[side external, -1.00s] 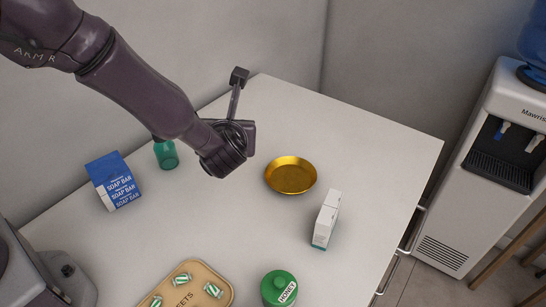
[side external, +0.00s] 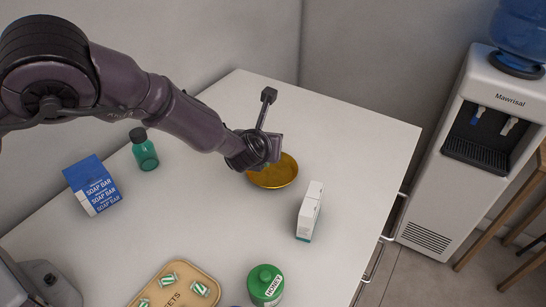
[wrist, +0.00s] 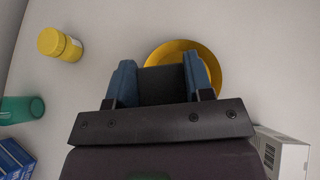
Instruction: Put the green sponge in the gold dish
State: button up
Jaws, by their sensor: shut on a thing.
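The gold dish (side external: 274,180) lies on the white counter, partly covered by my gripper in the side view. In the wrist view the dish (wrist: 213,62) shows behind the fingers. My gripper (wrist: 157,78) is shut on a dark block (wrist: 161,86) between its blue fingers. I take this block to be the green sponge, though only a dark face shows and no green. It appears held above the dish's near part; the height is hard to tell.
A white box (side external: 310,210) stands just right of the dish. A green bottle (side external: 145,153) and blue soap box (side external: 93,187) are left. A yellow bottle (wrist: 60,44) shows in the wrist view.

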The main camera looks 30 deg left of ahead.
aim_at(273, 168)
jog(key=w+f, duration=0.1)
jog(key=f, duration=0.1)
jog(key=w+f, duration=0.2)
jog(key=shift+d, duration=0.4)
jog(key=shift+f, duration=1.3)
jog(key=shift+f, duration=0.15)
jog(key=o, duration=0.7)
